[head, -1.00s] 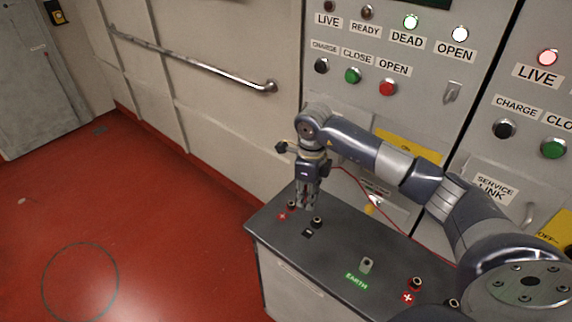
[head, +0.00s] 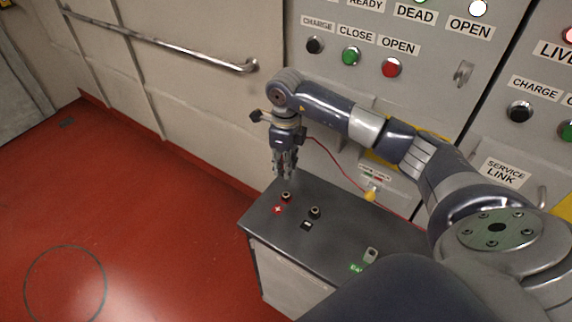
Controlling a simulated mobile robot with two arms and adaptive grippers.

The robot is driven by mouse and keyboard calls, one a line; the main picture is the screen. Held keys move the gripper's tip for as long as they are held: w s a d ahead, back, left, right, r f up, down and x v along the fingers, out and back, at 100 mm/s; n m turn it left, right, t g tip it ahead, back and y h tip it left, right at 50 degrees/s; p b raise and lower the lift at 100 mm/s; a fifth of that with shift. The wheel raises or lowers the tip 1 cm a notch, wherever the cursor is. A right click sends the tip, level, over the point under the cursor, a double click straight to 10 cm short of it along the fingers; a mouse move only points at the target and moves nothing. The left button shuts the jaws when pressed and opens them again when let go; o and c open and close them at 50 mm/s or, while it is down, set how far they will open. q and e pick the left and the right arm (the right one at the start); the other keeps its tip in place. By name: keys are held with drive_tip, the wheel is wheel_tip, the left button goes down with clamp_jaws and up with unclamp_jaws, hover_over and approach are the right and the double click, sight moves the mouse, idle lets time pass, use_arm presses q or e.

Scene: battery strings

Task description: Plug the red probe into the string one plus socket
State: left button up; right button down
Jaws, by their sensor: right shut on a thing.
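My right gripper (head: 286,177) points down over the far left corner of the grey bench top (head: 335,233). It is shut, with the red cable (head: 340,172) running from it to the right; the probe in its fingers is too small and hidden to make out. The plus socket (head: 286,197), a dark ring with a red plus label (head: 278,209), is just below the fingertips, which appear apart from it. The minus socket (head: 315,212) with its black label (head: 307,225) stands to its right. My left gripper is not in view.
A small grey post (head: 371,255) with a green label stands on the bench toward the right. A yellow piece (head: 370,196) is near the cabinet base. Cabinet panels with buttons (head: 391,68) rise behind. A handrail (head: 180,48) runs along the wall. Red floor is open at left.

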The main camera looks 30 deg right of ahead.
wheel_tip(320, 180, down, 2)
drive_tip(key=shift+f+b, duration=0.25)
drive_tip(key=shift+b, duration=0.65)
wheel_tip(320, 180, down, 2)
drive_tip(key=shift+f+b, duration=0.2)
drive_tip(key=shift+b, duration=0.75)
drive_tip(key=shift+f+b, duration=0.35)
drive_tip(key=shift+f, duration=0.05)
use_arm(q)
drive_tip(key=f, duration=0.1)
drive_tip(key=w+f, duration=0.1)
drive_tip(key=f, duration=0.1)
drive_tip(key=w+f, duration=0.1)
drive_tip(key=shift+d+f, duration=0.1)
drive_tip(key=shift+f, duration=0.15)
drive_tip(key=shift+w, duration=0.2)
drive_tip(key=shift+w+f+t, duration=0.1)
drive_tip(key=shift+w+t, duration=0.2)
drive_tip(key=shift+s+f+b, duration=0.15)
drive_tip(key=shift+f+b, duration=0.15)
drive_tip(key=shift+b, duration=0.1)
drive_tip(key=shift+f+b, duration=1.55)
use_arm(e)
drive_tip(key=shift+f, duration=1.85)
